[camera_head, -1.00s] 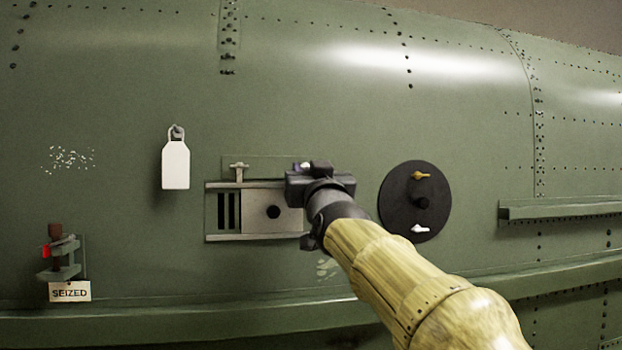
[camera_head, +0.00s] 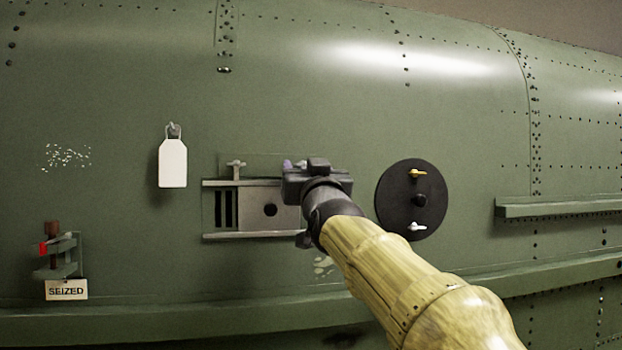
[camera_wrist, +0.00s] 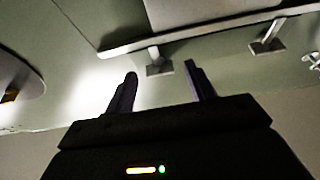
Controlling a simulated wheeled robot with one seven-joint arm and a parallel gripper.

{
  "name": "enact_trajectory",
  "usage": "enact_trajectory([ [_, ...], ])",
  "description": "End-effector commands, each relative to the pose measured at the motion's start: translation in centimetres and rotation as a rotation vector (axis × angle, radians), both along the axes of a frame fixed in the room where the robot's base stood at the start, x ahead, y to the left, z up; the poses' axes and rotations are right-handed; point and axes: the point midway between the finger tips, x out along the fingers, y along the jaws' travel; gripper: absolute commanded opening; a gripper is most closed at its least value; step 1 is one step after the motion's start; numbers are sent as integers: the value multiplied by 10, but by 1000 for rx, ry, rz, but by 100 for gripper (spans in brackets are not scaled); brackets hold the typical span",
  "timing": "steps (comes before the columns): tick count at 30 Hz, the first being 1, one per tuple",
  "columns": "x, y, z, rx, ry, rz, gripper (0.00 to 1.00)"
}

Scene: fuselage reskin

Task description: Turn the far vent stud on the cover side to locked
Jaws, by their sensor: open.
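The vent has a slotted opening (camera_head: 224,208) on the left and a pale sliding cover (camera_head: 255,210) with a black knob, between two rails. A T-shaped stud (camera_head: 236,166) stands above the upper rail at the left. My gripper (camera_head: 296,166) is at the cover's upper right and hides the stud there. In the wrist view, the cover-side stud (camera_wrist: 158,64) shows between the fingertips of my open gripper (camera_wrist: 160,74). Its crossbar looks roughly along the rail. I cannot tell whether a finger touches it. The other stud (camera_wrist: 268,42) is to its right.
A black disc (camera_head: 400,215) with a yellow and a white handle is right of my arm. A white tag (camera_head: 173,164) hangs left of the vent. A clamp (camera_head: 60,252) with a "SEIZED" label (camera_head: 67,290) is lower left. A ledge (camera_head: 150,318) runs below.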

Motion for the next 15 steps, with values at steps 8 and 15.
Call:
enact_trajectory([
  [8,-24,-6,-12,3,0,2,55],
  [15,-60,-18,-27,3,-1,1,55],
])
